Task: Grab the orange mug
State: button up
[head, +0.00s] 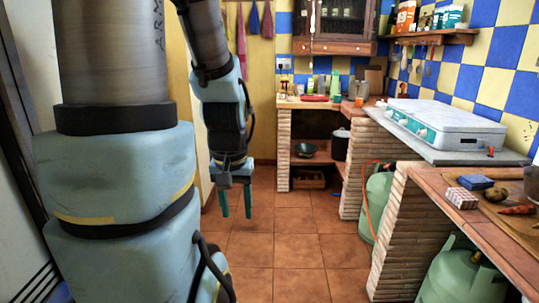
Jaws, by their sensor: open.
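A small orange object (359,102), which looks like the orange mug, stands on the far brick counter near its right end. It is too small to make out a handle. My gripper (236,212) hangs pointing down over the tiled floor, left of the far counter. Its two teal fingers are apart with nothing between them. It is well apart from the orange object and lower in the picture.
The far counter (303,103) also holds bottles and a red item (315,98). A white stove (447,122) stands on the right counter, with green gas cylinders (377,200) below. A wooden counter (450,186) juts in nearer right. The middle floor (300,235) is clear.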

aim_at(358, 102)
jog(key=i, duration=1.95)
jog(key=i+u, duration=0.2)
jog(key=i, duration=0.25)
jog(key=i+l+u, duration=0.2)
jog(key=i, duration=0.2)
jog(key=i+l+u, duration=0.15)
jog(key=i, duration=0.3)
jog(key=i+l+u, duration=0.2)
jog(key=i, duration=0.2)
